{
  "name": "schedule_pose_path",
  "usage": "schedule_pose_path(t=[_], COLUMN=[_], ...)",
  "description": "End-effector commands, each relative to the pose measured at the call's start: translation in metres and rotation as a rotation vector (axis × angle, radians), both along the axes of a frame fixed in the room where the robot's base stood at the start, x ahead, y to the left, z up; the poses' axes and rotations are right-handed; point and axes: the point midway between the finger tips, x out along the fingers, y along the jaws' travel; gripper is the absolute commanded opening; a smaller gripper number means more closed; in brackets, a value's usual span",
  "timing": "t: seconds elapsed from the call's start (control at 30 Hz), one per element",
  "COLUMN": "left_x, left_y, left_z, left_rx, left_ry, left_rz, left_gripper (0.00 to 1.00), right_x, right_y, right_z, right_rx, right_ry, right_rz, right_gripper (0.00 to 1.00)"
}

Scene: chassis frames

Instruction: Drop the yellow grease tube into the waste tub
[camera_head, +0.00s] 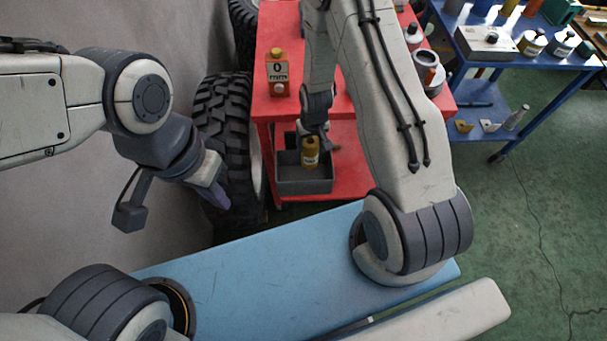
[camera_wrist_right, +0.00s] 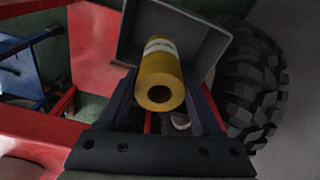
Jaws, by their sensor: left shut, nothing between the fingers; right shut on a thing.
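The yellow grease tube (camera_head: 310,150) is held in my right gripper (camera_head: 311,139). In the right wrist view the tube (camera_wrist_right: 160,75) lies between the two fingers (camera_wrist_right: 165,105), its round end with a dark hole facing the camera. The grey waste tub (camera_head: 304,186) stands on the lower shelf of the red cart. The tube overlaps the tub's opening in the head view, and the tub (camera_wrist_right: 205,40) shows behind it in the right wrist view. How far the tube is above the tub's floor I cannot tell. My left gripper (camera_head: 217,196) is shut and empty, left of the tub.
The red cart (camera_head: 345,172) carries an orange-red bottle (camera_head: 278,75) and cans (camera_head: 427,70) on top. A black tyre (camera_head: 225,125) stands close left of the tub. A blue table (camera_head: 475,55) with tins is at the right. Green floor (camera_head: 500,215) is open there.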

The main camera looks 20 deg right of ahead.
Motion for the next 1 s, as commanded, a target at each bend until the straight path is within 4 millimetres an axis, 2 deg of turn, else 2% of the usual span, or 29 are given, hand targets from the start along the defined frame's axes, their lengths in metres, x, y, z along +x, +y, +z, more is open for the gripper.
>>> schedule_pose_path(t=[0.03, 0.3, 0.43, 0.7, 0.73, 0.77, 0.8, 1.0], left_x=[0.0, 0.0, 0.0, 0.0, 0.0, 0.0, 0.0, 0.0], left_y=[0.0, 0.0, 0.0, 0.0, 0.0, 0.0, 0.0, 0.0], left_z=[-0.009, -0.036, -0.041, -0.04, -0.04, -0.04, -0.04, -0.04], left_rx=[0.0, 0.0, 0.0, 0.0, 0.0, 0.0, 0.0, 0.0], left_ry=[0.0, 0.0, 0.0, 0.0, 0.0, 0.0, 0.0, 0.0], left_rz=[0.0, 0.0, 0.0, 0.0, 0.0, 0.0, 0.0, 0.0], left_gripper=[0.0, 0.0, 0.0, 0.0, 0.0, 0.0, 0.0, 0.0], right_x=[0.0, 0.0, 0.001, 0.001, 0.001, 0.001, 0.001, 0.0], right_y=[0.0, 0.001, 0.002, 0.002, 0.002, 0.002, 0.002, 0.002], right_z=[-0.01, -0.042, -0.048, -0.047, -0.047, -0.047, -0.047, -0.048], right_rx=[0.0, 0.0, 0.0, 0.0, 0.0, -0.001, 0.0, 0.0], right_ry=[0.0, 0.0, -0.001, -0.001, -0.001, -0.001, 0.0, 0.001], right_rz=[0.001, 0.002, 0.003, 0.003, 0.003, 0.004, 0.003, 0.004], right_gripper=[0.0, 0.0, 0.0, 0.0, 0.78, 0.89, 1.0, 1.0])
